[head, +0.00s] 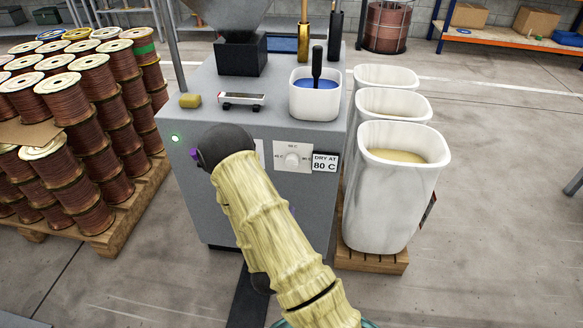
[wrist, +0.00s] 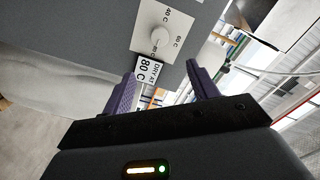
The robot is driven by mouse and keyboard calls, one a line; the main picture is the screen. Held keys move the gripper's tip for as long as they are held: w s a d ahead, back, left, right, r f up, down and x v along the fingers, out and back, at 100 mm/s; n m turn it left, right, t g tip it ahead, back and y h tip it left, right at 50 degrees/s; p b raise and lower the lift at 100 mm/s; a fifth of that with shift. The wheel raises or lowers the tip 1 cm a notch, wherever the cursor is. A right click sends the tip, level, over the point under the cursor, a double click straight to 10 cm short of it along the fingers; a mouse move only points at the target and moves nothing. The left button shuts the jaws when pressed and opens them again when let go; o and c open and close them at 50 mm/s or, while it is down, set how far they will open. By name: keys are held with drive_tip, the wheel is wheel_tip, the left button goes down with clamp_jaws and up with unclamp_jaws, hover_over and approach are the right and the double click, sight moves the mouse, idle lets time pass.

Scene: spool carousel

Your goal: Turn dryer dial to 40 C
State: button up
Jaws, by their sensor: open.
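The dryer (head: 225,100) is a grey cabinet. On its front, a white plate carries a round pale dial (head: 291,160), with temperature marks around it. Which mark the dial points at is too small to tell. A sign beside it reads "DRY AT 80 C" (head: 325,163). In the wrist view the picture is turned, and the dial (wrist: 157,38) is ahead of the fingertips, apart from them. My gripper (wrist: 161,70) is open and empty, with its two purple fingers spread. In the head view my arm hides most of the gripper, left of and below the dial.
A white tub (head: 316,100) with blue contents and a small scale-like device (head: 243,100) stand on the cabinet. White bins (head: 392,200) stand close on the right. Stacked copper spools (head: 85,150) fill a pallet on the left.

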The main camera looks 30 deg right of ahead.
drive_tip(key=b, duration=1.2)
approach(292, 164)
drive_tip(key=p+x, duration=0.3)
drive_tip(key=x, duration=0.6)
drive_tip(key=shift+w+d, duration=0.2)
drive_tip(key=shift+w, duration=0.1)
drive_tip(key=c, duration=1)
